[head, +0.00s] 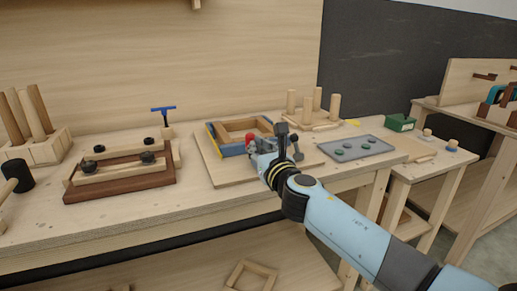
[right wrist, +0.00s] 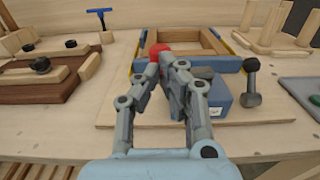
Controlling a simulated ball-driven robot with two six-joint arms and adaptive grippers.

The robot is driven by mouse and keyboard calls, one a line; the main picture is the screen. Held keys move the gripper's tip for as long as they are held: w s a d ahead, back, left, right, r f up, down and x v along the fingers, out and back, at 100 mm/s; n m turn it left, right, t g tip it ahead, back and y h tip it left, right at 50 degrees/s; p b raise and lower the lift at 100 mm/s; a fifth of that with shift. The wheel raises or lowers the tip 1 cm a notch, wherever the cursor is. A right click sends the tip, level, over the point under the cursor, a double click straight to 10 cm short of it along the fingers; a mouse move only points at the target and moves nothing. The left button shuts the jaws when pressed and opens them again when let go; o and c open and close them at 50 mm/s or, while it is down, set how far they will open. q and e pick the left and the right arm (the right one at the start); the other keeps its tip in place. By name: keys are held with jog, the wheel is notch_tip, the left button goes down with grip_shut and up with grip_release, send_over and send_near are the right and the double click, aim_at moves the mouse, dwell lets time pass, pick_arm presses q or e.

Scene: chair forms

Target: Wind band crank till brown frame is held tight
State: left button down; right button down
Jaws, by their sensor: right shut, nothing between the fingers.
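The brown frame (head: 243,128) lies on a pale wooden board (head: 216,167), with a blue and yellow band (head: 215,138) along its sides. It also shows in the right wrist view (right wrist: 212,39). A blue housing (right wrist: 222,101) sits at its near side. A red knob (right wrist: 160,49), seemingly the crank's handle, shows just beyond my right fingertips (right wrist: 161,68); whether they touch it I cannot tell. In the head view my right gripper (head: 260,148) hides much of the housing and crank. The right gripper is shut and empty. My left gripper is out of view.
A black-knobbed lever (right wrist: 252,82) stands right of the housing. A grey tray (head: 359,148) lies further right, with upright pegs (head: 312,105) behind. A dark brown fixture with black knobs (head: 120,180) sits left, near a blue T-handle (head: 163,110). The table's front strip is clear.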

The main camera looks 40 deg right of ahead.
jog(key=shift+x, duration=1.3)
jog(key=shift+s, duration=0.1)
jog(key=v, duration=0.8)
jog(key=shift+p, duration=0.35)
dwell(0.4)
